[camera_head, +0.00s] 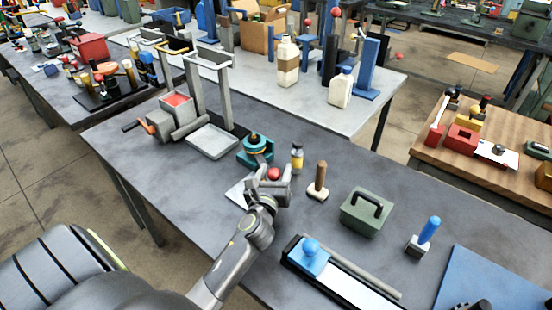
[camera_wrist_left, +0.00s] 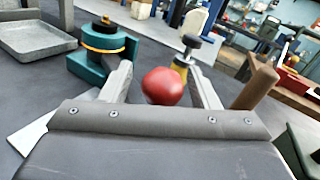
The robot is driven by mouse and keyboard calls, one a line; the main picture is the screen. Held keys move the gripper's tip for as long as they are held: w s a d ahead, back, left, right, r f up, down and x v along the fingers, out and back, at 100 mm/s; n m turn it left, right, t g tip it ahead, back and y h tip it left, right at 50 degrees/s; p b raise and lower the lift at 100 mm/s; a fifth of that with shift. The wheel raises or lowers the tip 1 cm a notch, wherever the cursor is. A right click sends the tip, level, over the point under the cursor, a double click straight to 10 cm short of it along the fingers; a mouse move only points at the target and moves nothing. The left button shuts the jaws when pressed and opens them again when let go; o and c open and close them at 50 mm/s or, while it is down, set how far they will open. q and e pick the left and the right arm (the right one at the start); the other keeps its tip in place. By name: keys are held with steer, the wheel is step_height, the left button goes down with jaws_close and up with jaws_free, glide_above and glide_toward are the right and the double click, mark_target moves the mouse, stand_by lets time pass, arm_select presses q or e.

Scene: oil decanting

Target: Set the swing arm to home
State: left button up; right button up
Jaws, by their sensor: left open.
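The swing arm's likely parts are a teal round base (camera_head: 255,146) with an orange ring and dark top, and a red ball knob (camera_head: 274,173). The link between them is not clear. My left gripper (camera_head: 272,186) is open at the knob. In the left wrist view the red knob (camera_wrist_left: 162,86) shows between the two spread fingers (camera_wrist_left: 162,92), and I cannot tell whether they touch it. The teal base (camera_wrist_left: 103,50) stands just beyond the left finger. A pale flat plate (camera_head: 236,192) lies partly hidden under the gripper. My right gripper is not in view.
A small yellow bottle (camera_head: 297,157) and a wooden-handled stamp (camera_head: 319,182) stand close on the right. A green box (camera_head: 366,212) is further right. A grey tray (camera_head: 212,142) and upright frame lie behind left. A blue slider rail (camera_head: 310,257) is in front.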

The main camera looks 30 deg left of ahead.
arm_select(q)
steer(key=shift+w+a, duration=0.1)
steer(key=shift+w, duration=0.3)
steer(key=shift+s+r, duration=0.1)
steer(key=shift+r, duration=0.05)
steer(key=shift+c, duration=0.6)
jaws_close()
